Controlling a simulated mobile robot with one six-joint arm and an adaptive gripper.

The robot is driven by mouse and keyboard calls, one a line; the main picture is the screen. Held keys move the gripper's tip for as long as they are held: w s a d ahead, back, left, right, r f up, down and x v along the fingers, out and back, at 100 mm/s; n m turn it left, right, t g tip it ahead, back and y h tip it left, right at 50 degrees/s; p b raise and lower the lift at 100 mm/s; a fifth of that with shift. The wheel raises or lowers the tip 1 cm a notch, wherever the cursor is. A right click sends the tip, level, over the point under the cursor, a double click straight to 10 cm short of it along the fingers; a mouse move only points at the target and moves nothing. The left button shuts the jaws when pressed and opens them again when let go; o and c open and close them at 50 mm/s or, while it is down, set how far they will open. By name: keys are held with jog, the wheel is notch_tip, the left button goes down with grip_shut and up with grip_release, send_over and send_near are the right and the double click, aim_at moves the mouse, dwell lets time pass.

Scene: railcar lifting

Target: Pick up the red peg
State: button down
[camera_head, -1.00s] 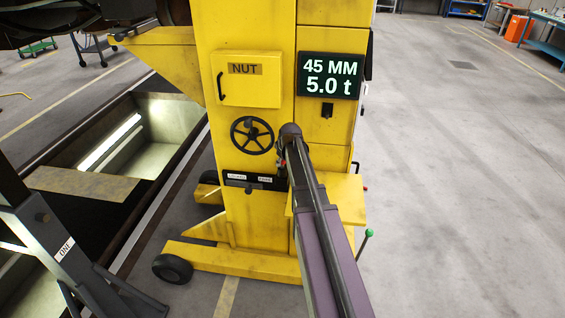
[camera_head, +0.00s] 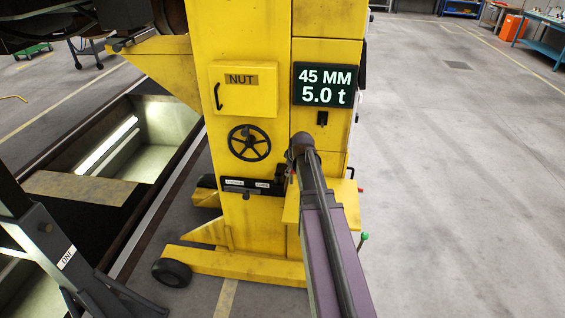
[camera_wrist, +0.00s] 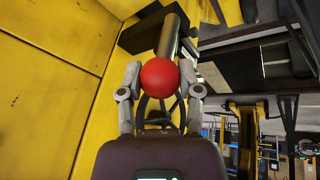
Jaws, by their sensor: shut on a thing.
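The red peg shows in the wrist view as a round red knob (camera_wrist: 160,77) on a grey metal shaft (camera_wrist: 169,38). The shaft runs up toward a dark block on the yellow column. My gripper (camera_wrist: 160,90) has a finger on each side of the knob and is shut on it. I cannot tell whether the shaft's far end is still in the block. In the head view my arm hides the peg and most of the gripper, in front of the yellow column (camera_head: 240,210) near a dark labelled slot bar (camera_head: 248,187).
A handwheel (camera_head: 249,143) and a NUT door (camera_head: 243,89) are on the column, left of my arm. A display (camera_head: 323,84) reads 45 MM, 5.0 t. A yellow ledge (camera_head: 345,199) juts out at right. An open pit (camera_head: 125,150) lies left. The floor at right is clear.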

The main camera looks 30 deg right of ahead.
jog(key=s+d, duration=0.1)
jog(key=s, duration=0.7)
jog(key=shift+d+r+p, duration=0.3)
jog(key=shift+r, duration=0.1)
jog(key=shift+a, duration=0.1)
